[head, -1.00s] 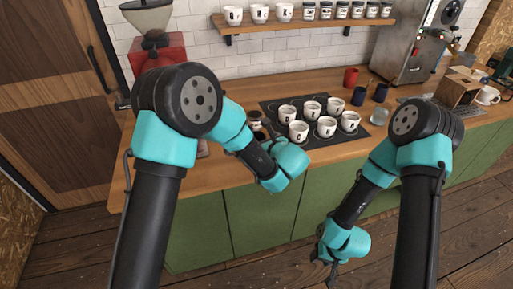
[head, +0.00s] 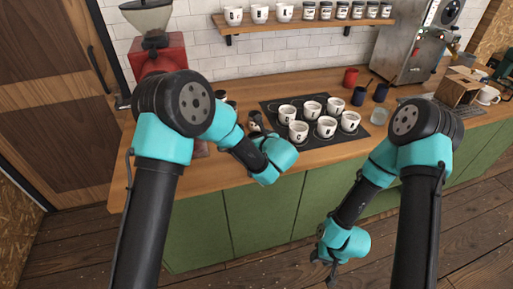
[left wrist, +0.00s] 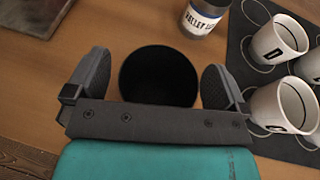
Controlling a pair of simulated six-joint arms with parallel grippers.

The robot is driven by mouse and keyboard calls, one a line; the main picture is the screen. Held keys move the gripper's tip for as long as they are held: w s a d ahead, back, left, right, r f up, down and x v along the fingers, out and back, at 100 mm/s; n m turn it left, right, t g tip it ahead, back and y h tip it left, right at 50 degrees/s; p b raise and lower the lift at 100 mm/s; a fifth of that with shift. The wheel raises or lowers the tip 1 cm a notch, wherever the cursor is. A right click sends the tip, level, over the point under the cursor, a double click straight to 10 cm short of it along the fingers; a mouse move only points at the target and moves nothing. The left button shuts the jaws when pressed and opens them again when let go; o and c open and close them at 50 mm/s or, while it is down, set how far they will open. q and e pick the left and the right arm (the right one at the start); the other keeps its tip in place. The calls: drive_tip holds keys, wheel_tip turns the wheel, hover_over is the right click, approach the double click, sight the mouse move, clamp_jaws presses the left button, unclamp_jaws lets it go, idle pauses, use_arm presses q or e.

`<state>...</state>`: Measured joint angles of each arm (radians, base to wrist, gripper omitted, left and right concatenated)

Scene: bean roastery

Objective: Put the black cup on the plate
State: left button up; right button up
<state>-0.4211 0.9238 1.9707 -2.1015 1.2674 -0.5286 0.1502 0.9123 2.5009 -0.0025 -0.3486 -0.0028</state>
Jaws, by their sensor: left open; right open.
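The black cup (left wrist: 158,75) shows in the left wrist view, its dark round mouth between the two fingers of my left gripper (left wrist: 157,72). The fingers are spread, with the cup between them and no clear grip on it. In the head view my left arm hides the cup and most of this gripper. My right gripper (head: 333,272) is open and empty, low in front of the green cabinets. I cannot make out the plate in either view.
A labelled jar (left wrist: 204,14) stands just beyond the cup. Several white cups (head: 298,130) stand on a dark mat (head: 272,106) to the right. Red (head: 350,77) and dark blue mugs (head: 381,92) and a glass (head: 379,114) stand farther right.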

use_arm(q)
drive_tip(key=c, duration=1.1)
drive_tip(key=shift+o, duration=0.2)
drive_tip(key=shift+r, duration=0.5)
drive_tip(key=s+r, duration=0.4)
drive_tip(key=s, duration=1.2)
drive_tip(key=w+a+r+m+t+h, duration=0.1)
drive_tip(key=w+a+r, duration=0.2)
drive_tip(key=a+r, duration=0.3)
drive_tip(key=w+a+r+m+h, duration=0.1)
drive_tip(key=w+a+r+h, duration=0.15)
drive_tip(key=r, duration=0.45)
drive_tip(key=a+r+m+h, duration=0.1)
drive_tip(key=a+r, duration=0.5)
drive_tip(key=r, duration=0.2)
drive_tip(key=s+a+r+m+h, duration=0.1)
drive_tip(key=a+r+m+h, duration=0.1)
drive_tip(key=a+r, duration=0.4)
wheel_tip(320, 180, up, 3)
drive_tip(key=shift+s+a+f+m+t, duration=0.1)
drive_tip(key=shift+s+a+m+t, duration=0.05)
drive_tip(key=shift+m+t, duration=0.15)
